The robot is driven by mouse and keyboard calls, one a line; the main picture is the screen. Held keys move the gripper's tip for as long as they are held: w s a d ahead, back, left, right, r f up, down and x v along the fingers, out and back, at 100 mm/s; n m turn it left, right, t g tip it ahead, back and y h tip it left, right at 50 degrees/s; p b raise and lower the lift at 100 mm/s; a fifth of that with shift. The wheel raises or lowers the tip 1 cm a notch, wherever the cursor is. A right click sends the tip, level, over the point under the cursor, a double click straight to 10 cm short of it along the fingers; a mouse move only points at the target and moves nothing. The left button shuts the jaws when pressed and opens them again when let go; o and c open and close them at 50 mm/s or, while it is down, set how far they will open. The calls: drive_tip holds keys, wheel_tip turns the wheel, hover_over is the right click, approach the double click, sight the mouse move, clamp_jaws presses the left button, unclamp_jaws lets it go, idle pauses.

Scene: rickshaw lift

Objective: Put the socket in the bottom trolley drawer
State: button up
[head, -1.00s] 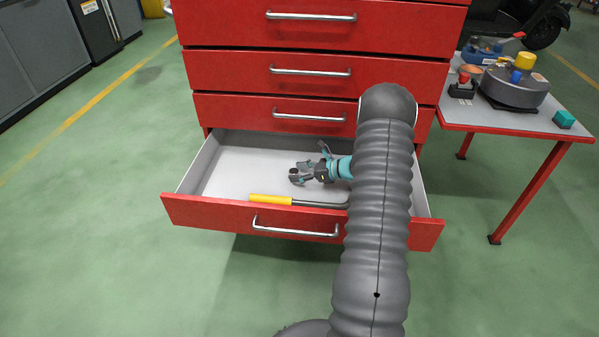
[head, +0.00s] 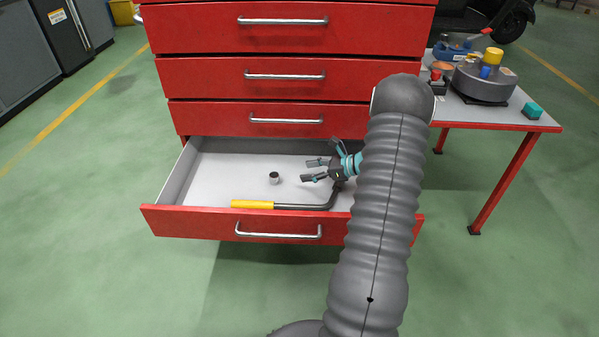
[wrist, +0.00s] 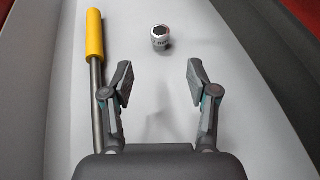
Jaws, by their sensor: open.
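The socket (head: 274,178), a small silver cylinder with a dark opening, stands on the floor of the open bottom drawer (head: 215,180) of the red trolley. In the wrist view the socket (wrist: 160,37) is ahead of the fingertips and apart from them. My gripper (head: 309,170) is inside the drawer, to the right of the socket, with its fingers spread and nothing between them. The wrist view also shows my gripper (wrist: 158,84) open and empty.
A yellow-handled bar (head: 252,204) lies along the drawer's front side; it also shows left of my fingers in the wrist view (wrist: 94,40). Closed drawers (head: 285,77) are above. A side table (head: 450,112) with several items stands at right.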

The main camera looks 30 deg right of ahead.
drive_tip(key=shift+s+r, duration=0.15)
drive_tip(key=shift+r, duration=0.05)
drive_tip(key=s+a+r+n+g+h, duration=0.1)
drive_tip(key=s+a+r+n+g, duration=0.3)
drive_tip(key=a+r+n, duration=0.55)
drive_tip(key=s+a+r+n+g+h, duration=0.1)
drive_tip(key=s+a+r+n+g, duration=0.3)
drive_tip(key=a+r, duration=0.55)
drive_tip(key=s+a+r+n+t+h, duration=0.1)
drive_tip(key=s+a+n+h, duration=0.1)
drive_tip(key=s, duration=0.5)
drive_tip(key=s+a+r+n+t+h, duration=0.1)
drive_tip(key=s+a+r+n+h, duration=0.1)
drive_tip(key=s+a+n, duration=0.2)
drive_tip(key=s+a+r+n+t+h, duration=0.1)
drive_tip(key=s+a+r+n+h, duration=0.1)
drive_tip(key=s+n, duration=0.6)
drive_tip(key=shift+s+a+r+t+h, duration=0.3)
drive_tip(key=shift+s+a+h, duration=0.25)
drive_tip(key=shift+s, duration=0.4)
drive_tip(key=shift+d, duration=0.15)
